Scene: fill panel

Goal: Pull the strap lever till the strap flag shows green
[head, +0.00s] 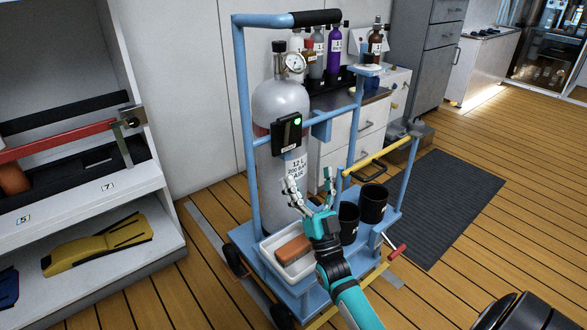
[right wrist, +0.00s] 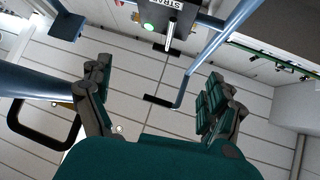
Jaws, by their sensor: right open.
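The strap box (head: 287,133) is a black unit on the front of the grey gas cylinder (head: 281,100), which stands upright on a blue cart. Its flag (head: 298,122) shows green, and a green spot also shows in the right wrist view (right wrist: 144,27). The right wrist view shows an upside-down STRAP label (right wrist: 168,3) and a pale bar (right wrist: 171,33) that looks like the strap lever. I cannot make out the lever clearly in the head view. My right gripper (head: 309,190) is open and empty, below the box and apart from it. My left gripper is out of view.
The blue cart (head: 243,120) has upright posts and a yellow bar (head: 376,158). A white tray (head: 276,262) with a brown block (head: 293,249) and black cups (head: 373,202) stand on its deck. A shelf unit (head: 95,230) is at left.

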